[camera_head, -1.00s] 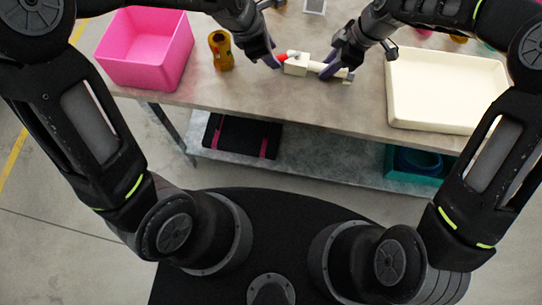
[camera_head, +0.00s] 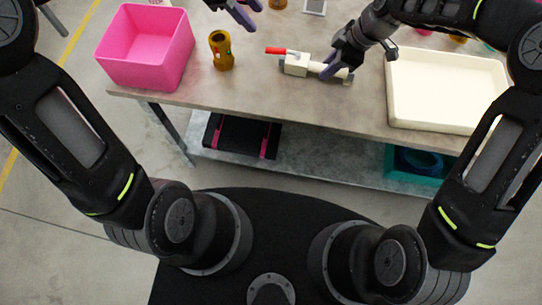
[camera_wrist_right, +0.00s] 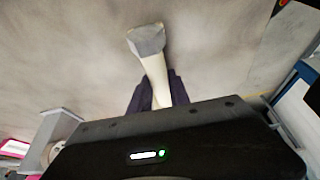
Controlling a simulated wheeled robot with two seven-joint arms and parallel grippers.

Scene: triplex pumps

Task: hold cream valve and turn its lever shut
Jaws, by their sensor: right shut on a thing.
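The cream valve (camera_head: 296,65) lies along the table with its body at the left and a grey-tipped pipe end at the right. Its red lever (camera_head: 276,50) sticks out to the left from the top of the body, roughly along the pipe line. My right gripper (camera_head: 329,71) is shut on the cream pipe, right of the body. In the right wrist view the pipe (camera_wrist_right: 155,75) passes between its dark purple fingers, and its grey end points away. My left gripper (camera_head: 248,14) is up and left of the lever, apart from it, fingers spread and empty, partly cut off by the top edge.
A pink bin (camera_head: 146,72) stands at the table's left, with an amber-brown fitting (camera_head: 221,50) beside it. A cream tray (camera_head: 447,119) takes up the right. The table (camera_head: 270,95) is clear in front of the valve. A lower shelf (camera_head: 330,160) holds a dark case and a teal bin.

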